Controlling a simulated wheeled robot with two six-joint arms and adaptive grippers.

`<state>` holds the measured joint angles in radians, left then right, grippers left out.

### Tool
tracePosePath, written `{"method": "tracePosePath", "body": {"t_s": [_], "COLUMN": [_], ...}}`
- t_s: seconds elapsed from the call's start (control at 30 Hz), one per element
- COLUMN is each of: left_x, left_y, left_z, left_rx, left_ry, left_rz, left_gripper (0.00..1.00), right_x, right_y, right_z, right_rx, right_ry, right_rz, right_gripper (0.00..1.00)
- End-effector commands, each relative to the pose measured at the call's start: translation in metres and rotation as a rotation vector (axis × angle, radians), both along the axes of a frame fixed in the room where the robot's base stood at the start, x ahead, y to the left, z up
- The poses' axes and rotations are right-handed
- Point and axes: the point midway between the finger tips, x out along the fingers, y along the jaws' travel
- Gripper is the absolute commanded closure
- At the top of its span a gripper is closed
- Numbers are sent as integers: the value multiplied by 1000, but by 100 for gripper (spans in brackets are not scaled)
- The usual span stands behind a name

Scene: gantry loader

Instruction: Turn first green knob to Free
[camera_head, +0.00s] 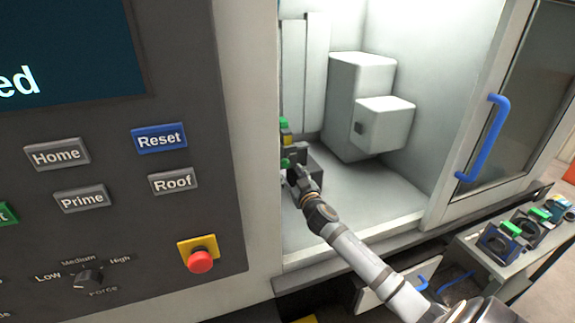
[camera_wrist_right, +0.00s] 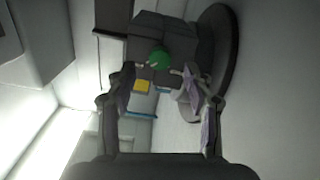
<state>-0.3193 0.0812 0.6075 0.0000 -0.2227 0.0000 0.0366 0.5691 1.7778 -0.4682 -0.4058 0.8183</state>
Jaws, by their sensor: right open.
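A round green knob (camera_wrist_right: 159,60) sits on a dark grey block (camera_wrist_right: 170,28) in the right wrist view. It also shows small in the head view (camera_head: 285,163), at the left edge of the machine opening. My right gripper (camera_head: 294,172) reaches into the enclosure beside it. In the right wrist view my right gripper (camera_wrist_right: 158,69) is open, with its fingertips to either side of the knob. I cannot tell whether they touch it. No Free label is readable. My left gripper is not in view.
A control panel with a Reset button (camera_head: 159,138) and a red stop button (camera_head: 201,261) stands left of the opening. Inside is a pale blocky housing (camera_head: 362,105). A door with a blue handle (camera_head: 484,138) is at right. Several dark fixtures with green parts (camera_head: 500,240) sit at lower right.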

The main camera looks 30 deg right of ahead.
Motion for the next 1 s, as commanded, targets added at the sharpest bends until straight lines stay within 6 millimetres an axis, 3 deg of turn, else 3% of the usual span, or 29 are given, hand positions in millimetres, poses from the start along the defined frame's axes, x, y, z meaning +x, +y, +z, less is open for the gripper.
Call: {"method": "tracePosePath", "body": {"t_s": [0.1, 0.2, 0.57, 0.97, 1.0], "left_x": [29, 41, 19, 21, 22], "left_y": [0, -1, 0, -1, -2], "left_z": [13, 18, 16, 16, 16], "left_rx": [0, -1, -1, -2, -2], "left_ry": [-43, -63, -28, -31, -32], "left_rz": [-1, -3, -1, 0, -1], "left_gripper": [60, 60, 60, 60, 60], "right_x": [21, 31, 38, 38, 38], "right_y": [-4, -7, -8, -8, -8], "right_z": [4, 2, -1, -1, -1], "right_rx": [4, 2, -1, 0, 0], "right_ry": [-1, 0, 2, 1, 1], "right_rz": [0, 0, 2, 2, 2], "right_gripper": [48, 48, 48, 99, 100]}}
